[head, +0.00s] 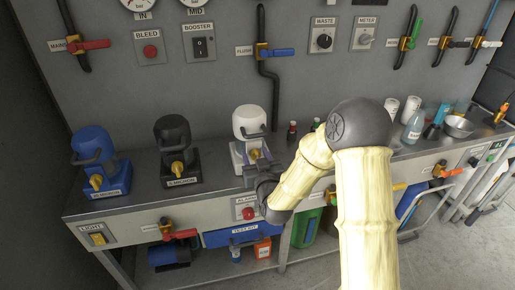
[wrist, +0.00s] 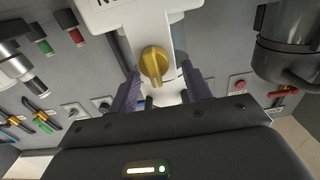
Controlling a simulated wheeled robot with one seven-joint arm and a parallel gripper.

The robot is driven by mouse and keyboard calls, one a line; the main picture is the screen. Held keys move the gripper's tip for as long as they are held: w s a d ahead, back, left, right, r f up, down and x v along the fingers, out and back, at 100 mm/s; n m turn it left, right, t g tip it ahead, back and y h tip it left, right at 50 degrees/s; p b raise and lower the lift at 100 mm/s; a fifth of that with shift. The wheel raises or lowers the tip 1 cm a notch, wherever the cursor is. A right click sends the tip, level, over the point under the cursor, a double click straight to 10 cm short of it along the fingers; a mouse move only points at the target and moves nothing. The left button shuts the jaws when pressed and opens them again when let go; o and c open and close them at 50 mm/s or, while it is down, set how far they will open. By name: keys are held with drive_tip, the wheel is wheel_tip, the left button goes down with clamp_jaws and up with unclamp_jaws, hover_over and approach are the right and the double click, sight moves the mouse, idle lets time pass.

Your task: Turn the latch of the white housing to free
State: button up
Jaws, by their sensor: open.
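The white housing (head: 250,122) stands upright on the bench in the head view, with a white cap and a dark handle. Its yellow latch (wrist: 154,65) is in the upper middle of the wrist view, its raised grip running roughly up and down the picture. In the wrist view my gripper (wrist: 163,85) is open, with one purple finger on each side of the latch. I see gaps between fingers and latch, and no contact.
A black housing (head: 174,140) and a blue housing (head: 94,150) stand to the left on the bench. Small bottles (head: 292,130) stand close on the right. A red alarm button (head: 248,213) is on the bench front below my gripper. The bench between the housings is clear.

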drive_tip(key=shift+w, duration=0.35)
drive_tip(key=shift+s, duration=0.2)
drive_tip(key=shift+c, duration=0.2)
drive_tip(key=shift+s, duration=0.1)
drive_tip(key=c, duration=0.4)
drive_tip(key=shift+d, duration=0.25)
drive_tip(key=c, duration=0.5)
drive_tip(key=shift+a, duration=0.1)
